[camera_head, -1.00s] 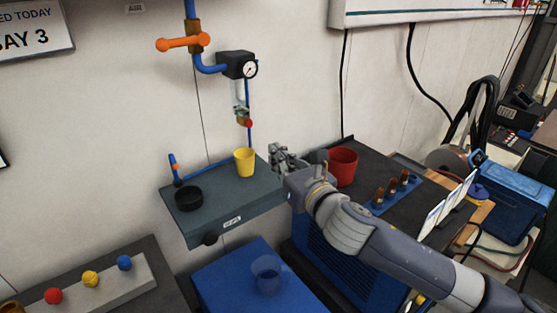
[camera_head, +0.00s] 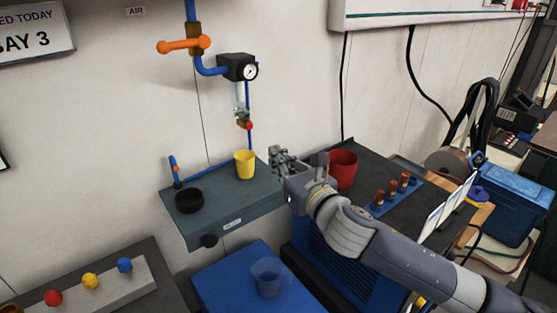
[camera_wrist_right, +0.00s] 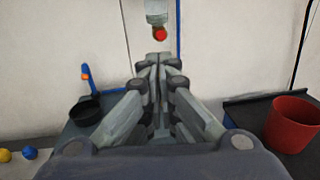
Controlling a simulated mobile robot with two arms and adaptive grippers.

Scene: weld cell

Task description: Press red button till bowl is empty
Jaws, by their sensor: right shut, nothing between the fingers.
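The red button (camera_head: 249,125) sits at the bottom of the small clear bowl (camera_head: 240,98) that hangs under the gauge on the wall. The bowl looks pale; I cannot tell its liquid level. The button also shows in the right wrist view (camera_wrist_right: 160,34), just above and beyond my fingertips. My right gripper (camera_head: 277,156) is shut and empty, to the right of and lower than the button, apart from it. In the right wrist view, the closed fingertips (camera_wrist_right: 158,62) point toward the wall below the button. My left gripper is not in view.
A yellow cup (camera_head: 244,164) stands on the grey box (camera_head: 230,210) below the bowl, with a black dish (camera_head: 189,201) to its left. A red cup (camera_head: 342,168) stands close behind my right wrist. An orange valve handle (camera_head: 184,45) is on the blue pipe above.

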